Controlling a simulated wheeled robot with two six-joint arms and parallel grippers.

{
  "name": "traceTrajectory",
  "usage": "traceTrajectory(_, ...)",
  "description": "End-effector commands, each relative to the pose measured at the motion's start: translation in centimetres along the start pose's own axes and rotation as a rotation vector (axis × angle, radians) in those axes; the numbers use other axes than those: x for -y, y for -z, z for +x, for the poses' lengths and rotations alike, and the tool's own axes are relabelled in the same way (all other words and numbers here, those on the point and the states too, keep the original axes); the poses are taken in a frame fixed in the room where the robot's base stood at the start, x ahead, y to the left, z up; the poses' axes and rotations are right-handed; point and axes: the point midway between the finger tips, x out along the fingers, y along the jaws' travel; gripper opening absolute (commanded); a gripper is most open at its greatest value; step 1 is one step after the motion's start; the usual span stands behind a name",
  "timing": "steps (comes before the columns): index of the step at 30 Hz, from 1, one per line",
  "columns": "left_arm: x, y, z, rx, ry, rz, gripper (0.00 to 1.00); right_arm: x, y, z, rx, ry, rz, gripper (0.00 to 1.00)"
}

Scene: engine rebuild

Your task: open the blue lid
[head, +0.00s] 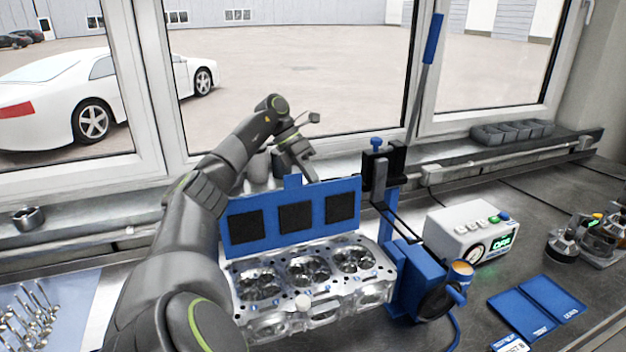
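The blue lid (268,232), a plate with three dark square pads and a small tab on its top edge, stands nearly upright along the back of the silver cylinder head (300,315). The head's three round chambers are uncovered. My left arm comes in from the left and reaches over the left end of the lid. My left gripper (308,172) points down just behind the lid's top edge, near the tab. Its fingertips are partly hidden by the lid, so I cannot tell its opening or whether it touches the lid. My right gripper is out of view.
A blue and black lever press (418,280) stands at the head's right end. Right of it are a white gauge box (470,230) and a flat blue two-panel case (536,305). Metal valves (30,318) lie at the far left. The window sill is behind.

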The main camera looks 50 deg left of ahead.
Motion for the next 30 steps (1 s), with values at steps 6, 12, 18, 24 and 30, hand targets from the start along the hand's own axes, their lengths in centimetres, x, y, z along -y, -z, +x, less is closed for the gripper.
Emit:
traceTrajectory(6, -0.3, 0.5, 0.8, -0.014, 0.006, -0.009, 0.28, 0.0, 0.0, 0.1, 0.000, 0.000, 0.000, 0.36)
traceTrajectory(12, -0.2, 0.3, 0.5, -0.009, 0.005, -0.006, 0.33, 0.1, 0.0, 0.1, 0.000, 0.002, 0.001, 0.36)
traceTrajectory(18, -0.2, 0.1, -0.2, -0.004, 0.002, -0.003, 0.33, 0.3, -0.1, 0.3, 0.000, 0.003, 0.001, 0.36)
traceTrajectory(24, -0.3, 0.1, -3.0, -0.002, 0.004, -0.005, 0.33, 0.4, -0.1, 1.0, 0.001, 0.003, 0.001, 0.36)
traceTrajectory(30, -0.1, -0.1, -6.5, -0.006, 0.006, -0.008, 0.33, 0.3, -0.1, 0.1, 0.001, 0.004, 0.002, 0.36)
